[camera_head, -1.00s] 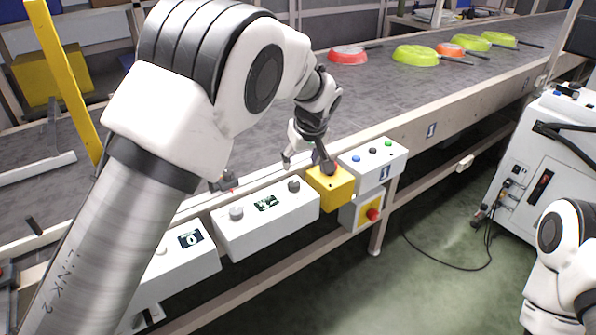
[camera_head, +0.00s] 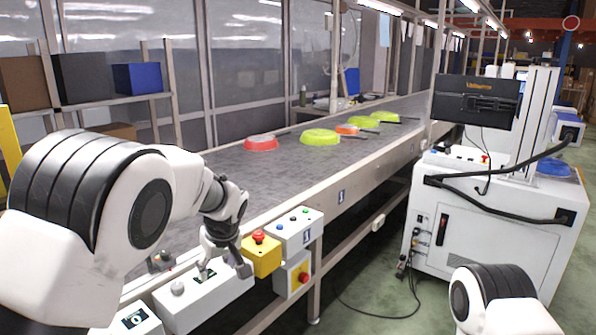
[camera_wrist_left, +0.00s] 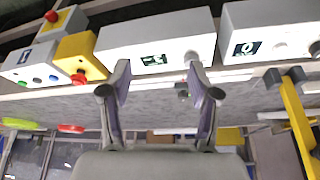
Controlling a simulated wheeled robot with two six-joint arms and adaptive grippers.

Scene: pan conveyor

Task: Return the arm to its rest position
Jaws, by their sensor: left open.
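My left arm comes in from the left in the head view. Its gripper (camera_head: 222,262) hangs over the white control box with a small screen (camera_head: 200,302), just left of the yellow box (camera_head: 262,262) with a red button (camera_head: 259,237). In the left wrist view the two fingers of my left gripper (camera_wrist_left: 160,85) are spread apart with nothing between them, in front of the white control box (camera_wrist_left: 120,42). The yellow box (camera_wrist_left: 80,50) is left of the fingers there. Part of my right arm shows at the lower right of the head view; its gripper is out of view.
The conveyor belt (camera_head: 240,185) runs from the lower left to the back, carrying a red pan (camera_head: 261,143), green pans (camera_head: 320,137) and an orange pan (camera_head: 346,129). A white machine cabinet (camera_head: 480,220) stands at the right.

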